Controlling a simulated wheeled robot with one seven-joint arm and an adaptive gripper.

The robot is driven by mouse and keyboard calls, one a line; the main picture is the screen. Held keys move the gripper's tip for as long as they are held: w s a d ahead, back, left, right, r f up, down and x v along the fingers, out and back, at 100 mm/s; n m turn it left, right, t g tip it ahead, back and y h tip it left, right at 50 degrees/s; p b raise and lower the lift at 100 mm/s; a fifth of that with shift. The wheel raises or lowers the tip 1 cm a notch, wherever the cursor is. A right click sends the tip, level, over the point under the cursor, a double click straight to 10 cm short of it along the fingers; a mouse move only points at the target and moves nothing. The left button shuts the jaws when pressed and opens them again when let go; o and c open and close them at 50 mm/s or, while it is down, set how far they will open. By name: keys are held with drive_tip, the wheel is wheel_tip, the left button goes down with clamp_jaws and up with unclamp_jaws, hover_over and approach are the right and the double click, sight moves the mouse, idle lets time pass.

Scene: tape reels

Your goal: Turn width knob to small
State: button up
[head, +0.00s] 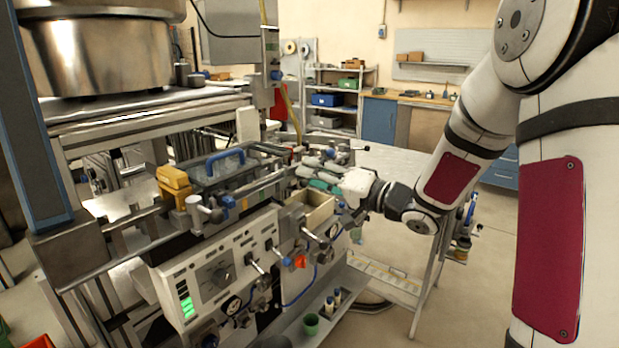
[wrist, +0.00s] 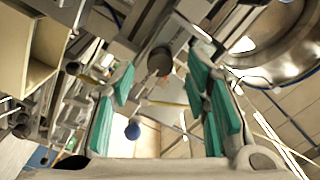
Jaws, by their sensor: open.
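My gripper (head: 318,174) is at the machine's right end, beside the top of its rail. In the wrist view my gripper (wrist: 160,80) is open, with teal pads spread apart and nothing held between them. A dark round knob (wrist: 160,60) shows in the gap between the fingers, apart from both pads; I cannot tell whether it is the width knob. No label for width or small is readable.
An open tan box (head: 318,212) is just below my gripper, and an orange knob (head: 300,261) sits lower down. A blue-handled clear cover (head: 225,163) and a yellow block (head: 174,180) are to the left.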

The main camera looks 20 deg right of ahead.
drive_tip(key=shift+x, duration=0.85)
drive_tip(key=shift+c, duration=0.3)
clamp_jaws()
